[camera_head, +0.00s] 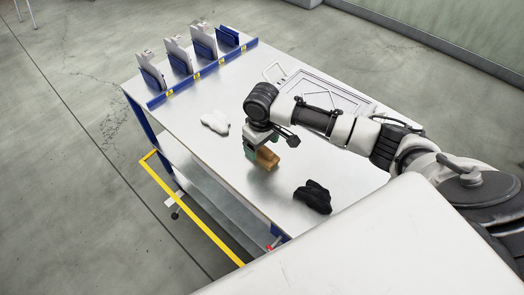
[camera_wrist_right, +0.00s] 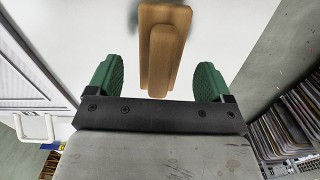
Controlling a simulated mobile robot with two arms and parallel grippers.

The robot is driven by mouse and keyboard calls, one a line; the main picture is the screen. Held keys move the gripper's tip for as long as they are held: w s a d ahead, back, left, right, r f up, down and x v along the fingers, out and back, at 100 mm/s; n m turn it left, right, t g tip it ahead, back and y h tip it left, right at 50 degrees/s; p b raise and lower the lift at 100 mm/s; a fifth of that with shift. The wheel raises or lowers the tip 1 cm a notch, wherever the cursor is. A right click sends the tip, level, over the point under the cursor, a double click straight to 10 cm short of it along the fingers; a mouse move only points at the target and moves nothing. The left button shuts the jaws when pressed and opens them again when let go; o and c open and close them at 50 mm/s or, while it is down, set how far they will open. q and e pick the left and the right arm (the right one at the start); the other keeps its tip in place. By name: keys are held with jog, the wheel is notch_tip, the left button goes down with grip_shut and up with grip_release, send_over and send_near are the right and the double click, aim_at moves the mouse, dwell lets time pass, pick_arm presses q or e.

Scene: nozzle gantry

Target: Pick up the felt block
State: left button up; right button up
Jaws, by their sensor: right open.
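The felt block (camera_head: 267,159) is a tan, wood-coloured block on the grey metal table top, near its front middle. In the right wrist view the block (camera_wrist_right: 162,48) shows a narrower raised strip along a wider body. My right gripper (camera_head: 257,149) is over the block and hides part of it in the head view. In the right wrist view its two green fingers (camera_wrist_right: 158,82) are apart, with the block's near end between them; no contact shows. My left gripper is not in view.
A black cloth-like bundle (camera_head: 313,196) lies right of the block, and a white one (camera_head: 215,122) lies to its left. A blue rail (camera_head: 203,75) with several upright holders lines the table's left end. A framed panel (camera_head: 322,92) lies behind my right arm.

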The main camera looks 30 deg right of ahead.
jog(key=shift+f, duration=1.2)
jog(key=c, duration=1)
jog(key=shift+r, duration=0.1)
jog(key=shift+c, duration=0.2)
